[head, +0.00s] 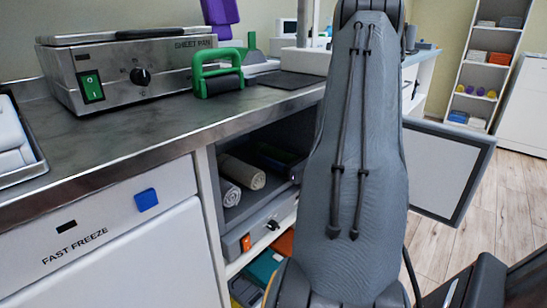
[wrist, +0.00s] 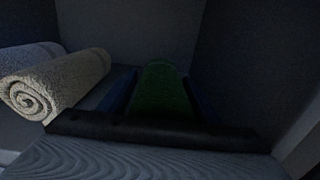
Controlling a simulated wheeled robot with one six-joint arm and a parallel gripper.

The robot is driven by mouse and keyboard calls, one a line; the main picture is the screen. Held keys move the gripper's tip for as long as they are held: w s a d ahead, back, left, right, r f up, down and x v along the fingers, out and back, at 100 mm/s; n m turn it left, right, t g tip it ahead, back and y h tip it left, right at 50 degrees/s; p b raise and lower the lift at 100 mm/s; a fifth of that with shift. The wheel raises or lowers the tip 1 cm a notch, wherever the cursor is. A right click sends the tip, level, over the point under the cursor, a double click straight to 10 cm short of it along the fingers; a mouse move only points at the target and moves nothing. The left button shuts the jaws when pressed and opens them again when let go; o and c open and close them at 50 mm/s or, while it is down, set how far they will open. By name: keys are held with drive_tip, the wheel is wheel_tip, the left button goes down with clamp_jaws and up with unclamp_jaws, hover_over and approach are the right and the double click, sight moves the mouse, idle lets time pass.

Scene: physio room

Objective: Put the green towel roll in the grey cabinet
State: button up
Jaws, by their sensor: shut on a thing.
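The green towel roll (wrist: 162,90) is between the fingers of my gripper (wrist: 162,75) in the wrist view, inside a dark grey compartment. My gripper is shut on it. In the head view a dark green patch of the roll (head: 277,155) shows dimly inside the open grey cabinet (head: 262,198), beside my arm, which hides most of the gripper. Whether the roll touches the cabinet floor is too dark to tell.
A beige towel roll (wrist: 75,83) and a pale grey roll (head: 229,192) lie left of my gripper inside the cabinet. The open door (head: 445,172) stands to the right of my arm. A steel counter (head: 120,140) is above, holding a sheet pan appliance (head: 130,75).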

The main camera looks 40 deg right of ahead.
drive_tip(key=o, duration=1.2)
drive_tip(key=shift+s+r, duration=0.1)
drive_tip(key=shift+r, duration=0.05)
drive_tip(key=s+p, duration=0.1)
drive_tip(key=s, duration=0.3)
drive_tip(key=s+p, duration=0.1)
drive_tip(key=s, duration=0.3)
drive_tip(key=s+d, duration=0.1)
drive_tip(key=s, duration=0.3)
drive_tip(key=shift+p, duration=0.4)
